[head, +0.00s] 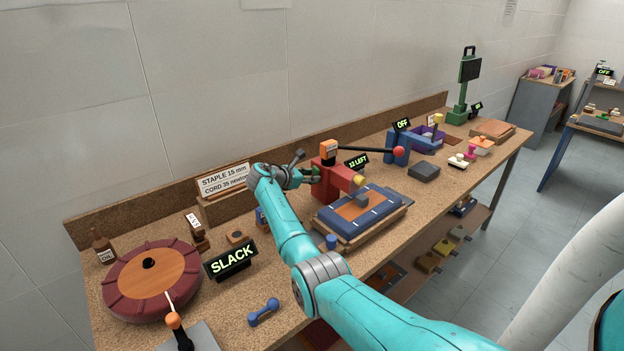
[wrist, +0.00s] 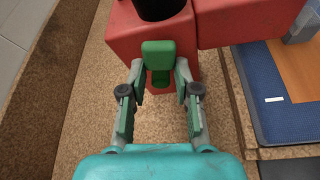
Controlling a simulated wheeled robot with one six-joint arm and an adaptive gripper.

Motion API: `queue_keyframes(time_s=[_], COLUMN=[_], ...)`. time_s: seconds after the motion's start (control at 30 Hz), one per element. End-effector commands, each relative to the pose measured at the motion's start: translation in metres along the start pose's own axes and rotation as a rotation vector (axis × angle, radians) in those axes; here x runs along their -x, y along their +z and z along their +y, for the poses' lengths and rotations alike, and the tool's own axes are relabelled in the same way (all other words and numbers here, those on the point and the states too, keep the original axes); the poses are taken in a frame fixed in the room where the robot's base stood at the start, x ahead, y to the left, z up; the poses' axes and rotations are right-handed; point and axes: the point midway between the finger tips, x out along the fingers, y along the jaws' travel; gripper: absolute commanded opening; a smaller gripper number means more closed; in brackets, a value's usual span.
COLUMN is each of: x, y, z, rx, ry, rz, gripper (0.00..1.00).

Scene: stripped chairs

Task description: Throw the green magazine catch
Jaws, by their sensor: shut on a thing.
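The green magazine catch (wrist: 158,50) sits on the end of a red stapler body (wrist: 225,20) in the wrist view, with a dark green recess just below its upper plate. My gripper (wrist: 160,72) has one finger on each side of the catch and is shut on it. In the head view my gripper (head: 303,175) reaches the left end of the red stapler (head: 328,190), which has a long black lever with a red ball (head: 398,152). A display beside it reads 12 LEFT (head: 357,161). The catch is mostly hidden by my gripper there.
A blue-edged pad with an orange panel (head: 345,211) lies right of the stapler. A SLACK display (head: 231,259), a round maroon seat (head: 150,280) and a blue dumbbell-shaped piece (head: 263,312) are nearer. A label stand (head: 224,182) is behind my wrist. The wall closes the back.

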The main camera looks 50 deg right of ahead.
Motion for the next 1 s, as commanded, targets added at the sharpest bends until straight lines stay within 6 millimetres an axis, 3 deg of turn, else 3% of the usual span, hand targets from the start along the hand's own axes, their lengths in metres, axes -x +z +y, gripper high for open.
queue_keyframes(time_s=[0.4,1.0], x=[0.0001,-0.0003], y=[-0.0008,-0.0024], z=[0.0083,0.0099], rx=[0.179,0.241], ry=[-0.072,-0.098], rz=[0.001,0.001], gripper=[0.0,0.0])
